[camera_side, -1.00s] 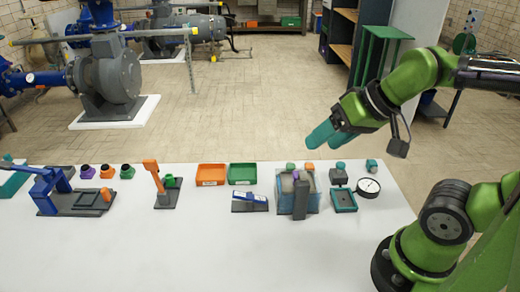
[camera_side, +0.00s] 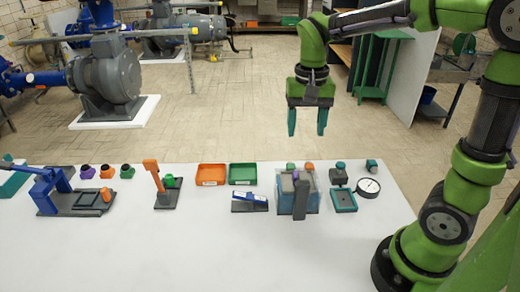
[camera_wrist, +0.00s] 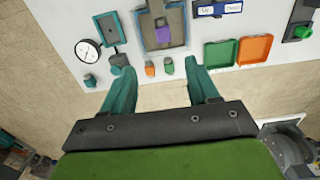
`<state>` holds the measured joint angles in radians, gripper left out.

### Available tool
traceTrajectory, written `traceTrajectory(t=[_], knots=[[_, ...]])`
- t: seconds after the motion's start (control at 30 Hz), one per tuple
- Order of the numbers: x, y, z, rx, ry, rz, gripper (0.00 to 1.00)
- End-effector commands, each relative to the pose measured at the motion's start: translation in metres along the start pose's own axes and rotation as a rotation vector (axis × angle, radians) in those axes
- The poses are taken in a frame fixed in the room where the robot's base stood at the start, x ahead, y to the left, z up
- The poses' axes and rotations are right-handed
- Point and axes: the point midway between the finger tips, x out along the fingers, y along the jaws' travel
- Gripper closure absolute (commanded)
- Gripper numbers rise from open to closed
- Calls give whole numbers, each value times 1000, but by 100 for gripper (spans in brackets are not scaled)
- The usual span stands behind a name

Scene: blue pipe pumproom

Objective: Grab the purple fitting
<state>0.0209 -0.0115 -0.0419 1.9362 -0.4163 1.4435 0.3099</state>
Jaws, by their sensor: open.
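A small purple fitting (camera_side: 296,175) shows at the clear blue-sided tank (camera_side: 312,196) on the table. In the wrist view the purple fitting (camera_wrist: 163,36) is inside the grey-rimmed tank (camera_wrist: 180,38), beside a grey upright part. Another purple piece (camera_side: 87,172) with a dark top stands at the table's left; I cannot tell which one the task names. My gripper (camera_side: 306,132) is open and empty, pointing down, high above the table's far edge near the tank. In the wrist view my gripper (camera_wrist: 157,70) has its fingers spread, with the tank beyond the tips.
Small green (camera_side: 290,166) and orange (camera_side: 309,167) pieces stand behind the tank. A teal tray (camera_side: 344,207) and a dial gauge (camera_side: 368,188) are to its right. A blue-topped block (camera_side: 250,203) and orange (camera_side: 211,184) and green (camera_side: 243,184) bins are left. The front table is bare.

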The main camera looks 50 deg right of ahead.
Motion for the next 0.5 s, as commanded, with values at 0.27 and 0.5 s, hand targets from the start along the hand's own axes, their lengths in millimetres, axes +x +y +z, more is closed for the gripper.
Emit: traceTrajectory(t=[0.27,0.5], knots=[[62,0,1,-1,-5,3,40],[89,0,0,-2,-1,0,40]])
